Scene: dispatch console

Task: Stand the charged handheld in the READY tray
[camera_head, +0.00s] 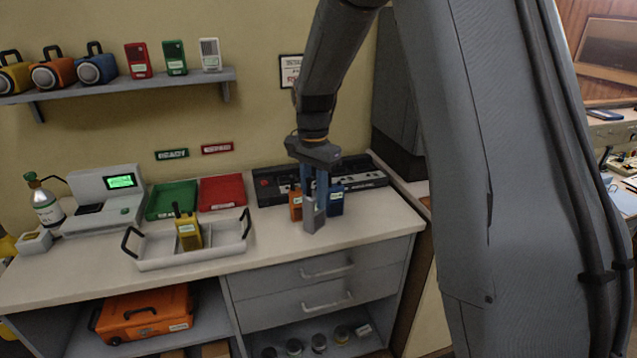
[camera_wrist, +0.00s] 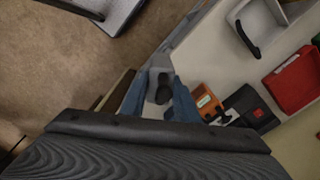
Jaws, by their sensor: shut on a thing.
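My gripper (camera_head: 314,196) is over the right part of the counter, its blue fingers shut on a grey handheld (camera_head: 314,216). The handheld hangs upright in front of the orange and blue handhelds; I cannot tell whether its base touches the counter. In the wrist view the grey handheld (camera_wrist: 152,92), with a dark knob or antenna, is between the fingers (camera_wrist: 158,92). The green tray (camera_head: 172,201) is at the back left, below a green READY sign (camera_head: 172,154). Its floor looks empty. No charge mark on the handheld is readable.
Orange (camera_head: 296,206) and blue (camera_head: 336,202) handhelds stand behind my gripper, before a dark console (camera_head: 268,187). A white handled tray (camera_head: 160,258) with a yellow handheld (camera_head: 188,233) lies in front of the green and red (camera_head: 222,192) trays. A unit with a green screen (camera_head: 105,190) stands left.

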